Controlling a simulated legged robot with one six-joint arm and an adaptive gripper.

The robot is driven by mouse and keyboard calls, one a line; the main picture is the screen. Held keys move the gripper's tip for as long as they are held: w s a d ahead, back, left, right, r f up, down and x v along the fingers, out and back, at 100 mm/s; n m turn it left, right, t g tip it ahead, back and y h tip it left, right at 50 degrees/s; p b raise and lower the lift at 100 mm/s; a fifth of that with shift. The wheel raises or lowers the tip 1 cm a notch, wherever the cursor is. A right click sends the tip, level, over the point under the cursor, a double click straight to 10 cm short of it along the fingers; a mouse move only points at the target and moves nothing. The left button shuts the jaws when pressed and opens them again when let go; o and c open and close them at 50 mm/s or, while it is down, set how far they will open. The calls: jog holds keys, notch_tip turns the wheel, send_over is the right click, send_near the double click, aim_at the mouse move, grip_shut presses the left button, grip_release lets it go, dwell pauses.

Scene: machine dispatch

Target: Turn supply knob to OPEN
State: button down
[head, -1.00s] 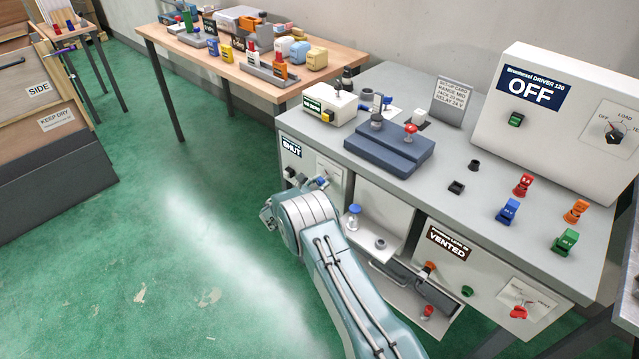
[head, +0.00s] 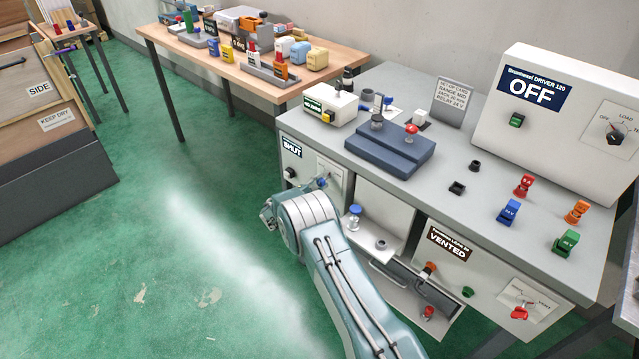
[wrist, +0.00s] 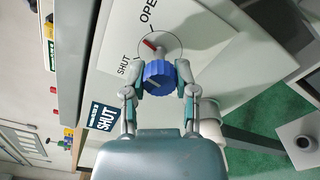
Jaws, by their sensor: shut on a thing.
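The supply knob (wrist: 158,74) is a ribbed blue knob on a white plate, with a red pointer (wrist: 150,44) at its base. The pointer lies between the SHUT and OPEN labels. My gripper (wrist: 162,80) is shut on the knob, one finger on each side. A display (wrist: 104,117) beside it reads SHUT. In the head view the same display (head: 291,148) shows on the left of the bench front. The blue knob (head: 322,183) shows only in part there, and my wrist hides most of my fingers.
A panel reading VENTED (head: 452,245) and an open recess lie right of my arm. Green floor on the left is clear.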

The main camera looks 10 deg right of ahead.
jog(key=m, duration=0.4)
jog(key=shift+d, duration=0.15)
jog(key=shift+m, duration=1.1)
jog(key=shift+f, duration=0.1)
jog(key=shift+d, duration=0.1)
jog(key=shift+c, duration=2)
grip_release()
jog(key=shift+s+a, duration=0.15)
jog(key=shift+a, duration=0.2)
jog(key=v, duration=1.1)
